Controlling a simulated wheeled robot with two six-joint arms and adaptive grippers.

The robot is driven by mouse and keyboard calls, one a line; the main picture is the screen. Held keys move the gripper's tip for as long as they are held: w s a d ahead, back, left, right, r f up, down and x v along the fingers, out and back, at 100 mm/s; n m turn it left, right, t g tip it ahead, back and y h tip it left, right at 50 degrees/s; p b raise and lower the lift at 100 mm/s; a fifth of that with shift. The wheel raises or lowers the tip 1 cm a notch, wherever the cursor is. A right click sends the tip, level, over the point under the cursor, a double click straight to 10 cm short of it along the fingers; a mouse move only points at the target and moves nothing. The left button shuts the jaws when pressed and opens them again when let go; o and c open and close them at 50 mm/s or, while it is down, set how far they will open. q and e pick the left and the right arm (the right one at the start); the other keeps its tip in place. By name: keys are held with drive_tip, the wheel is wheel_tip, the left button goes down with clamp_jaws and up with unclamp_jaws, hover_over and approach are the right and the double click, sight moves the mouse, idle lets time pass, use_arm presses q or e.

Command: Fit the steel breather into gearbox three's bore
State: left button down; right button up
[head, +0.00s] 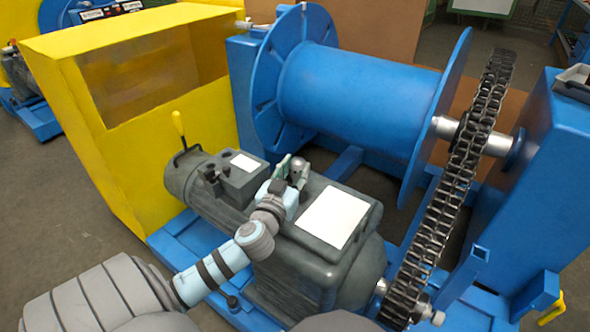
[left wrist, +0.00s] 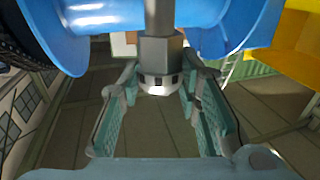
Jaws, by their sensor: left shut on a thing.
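My left gripper (head: 290,166) is above the top of the grey gearbox and motor unit (head: 330,262), close to its blank white plate (head: 333,217). In the left wrist view the gripper (left wrist: 158,82) is shut on the steel breather (left wrist: 156,52). The breather has a grey hex body, a thinner stem and a pale slotted cap between the fingertips. In the head view it is a small grey shape (head: 298,171) at the fingers. I cannot see the bore or any number on the gearbox. My right gripper is not in view.
A blue drum (head: 360,95) stands behind the gearbox. A chain (head: 455,190) runs up its right side, beside a blue stand (head: 530,180). A yellow guard (head: 150,110) is at the left.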

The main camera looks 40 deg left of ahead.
sight(295, 179)
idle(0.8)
use_arm(q)
drive_tip(key=shift+f+b, duration=1.6)
drive_tip(key=c, duration=1.1)
unclamp_jaws()
drive_tip(key=v, duration=1.2)
